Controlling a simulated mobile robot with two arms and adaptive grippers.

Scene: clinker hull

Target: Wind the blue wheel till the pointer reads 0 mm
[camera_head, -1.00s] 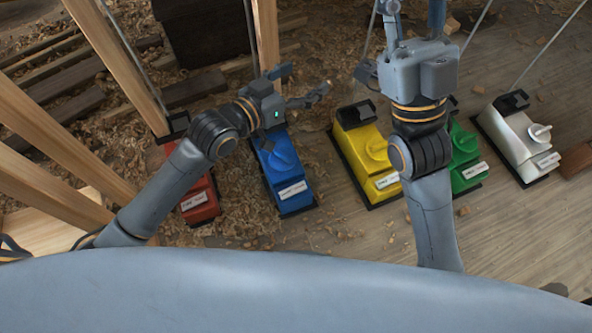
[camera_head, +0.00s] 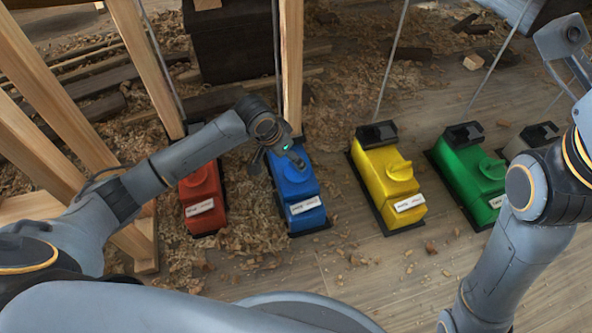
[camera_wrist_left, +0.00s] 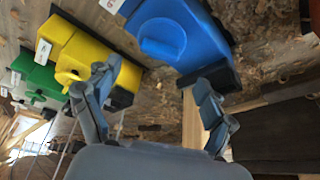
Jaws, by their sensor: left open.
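The blue unit (camera_head: 296,187) stands on the floor with a white label on its near end. Its wheel is largely covered by my left gripper in the head view; the left wrist view shows a rounded blue part (camera_wrist_left: 163,38) on the unit's face. My left gripper (camera_head: 277,158) is over the unit's far half, with its fingers apart. In the left wrist view the open fingers (camera_wrist_left: 156,80) stand below the blue unit with nothing between them. My right gripper (camera_head: 566,62) is at the upper right, away from the units; its fingers are unclear. No pointer reading is legible.
A red unit (camera_head: 202,192) stands left of the blue one; yellow (camera_head: 385,180) and green (camera_head: 467,165) units stand to the right. A pale unit (camera_head: 535,137) is partly behind my right arm. Wooden posts (camera_head: 291,60) and thin rods rise behind. Shavings litter the floor.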

